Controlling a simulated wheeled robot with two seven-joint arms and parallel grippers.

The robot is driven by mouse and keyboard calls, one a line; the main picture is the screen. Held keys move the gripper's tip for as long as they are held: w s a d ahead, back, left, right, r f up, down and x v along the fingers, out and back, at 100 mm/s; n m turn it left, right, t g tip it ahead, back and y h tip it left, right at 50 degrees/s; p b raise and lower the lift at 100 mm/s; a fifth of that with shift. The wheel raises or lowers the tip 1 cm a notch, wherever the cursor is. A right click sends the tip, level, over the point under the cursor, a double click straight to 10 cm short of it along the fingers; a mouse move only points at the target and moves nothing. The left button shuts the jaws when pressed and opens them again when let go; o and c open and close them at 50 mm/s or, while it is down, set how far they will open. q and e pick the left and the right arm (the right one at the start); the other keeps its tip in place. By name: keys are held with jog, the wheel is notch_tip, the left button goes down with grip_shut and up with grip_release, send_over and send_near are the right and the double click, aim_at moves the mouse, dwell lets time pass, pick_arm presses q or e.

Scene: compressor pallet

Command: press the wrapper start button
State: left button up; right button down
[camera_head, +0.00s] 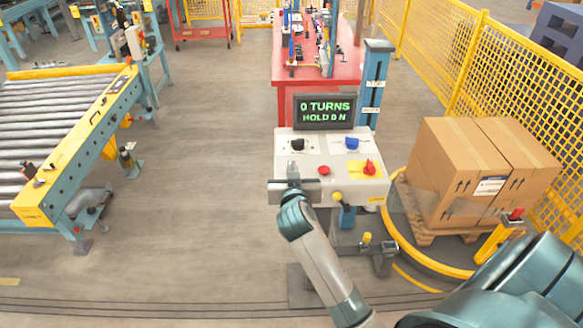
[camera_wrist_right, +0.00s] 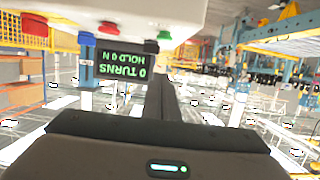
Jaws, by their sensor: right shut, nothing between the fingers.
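My right gripper (camera_head: 293,172) is shut and empty over the panel's lower left, left of the red button. Contact cannot be told. My left gripper is out of view.
Cartons (camera_head: 470,165) stand on a pallet (camera_head: 425,225) at right, inside a curved yellow rail (camera_head: 400,240). Yellow mesh fencing (camera_head: 520,90) runs behind. A roller conveyor (camera_head: 60,130) stands at left and a red table (camera_head: 345,65) behind. The floor between is clear.

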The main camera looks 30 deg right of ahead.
jog(key=p+x, duration=0.2)
jog(key=x, duration=0.3)
jog(key=shift+w+d+r, duration=0.15)
jog(key=shift+w, duration=0.05)
notch_tip(320, 180, down, 3)
jog(key=shift+s+r+p, duration=0.1)
jog(key=shift+p, duration=0.4)
jog(key=shift+f, duration=0.8)
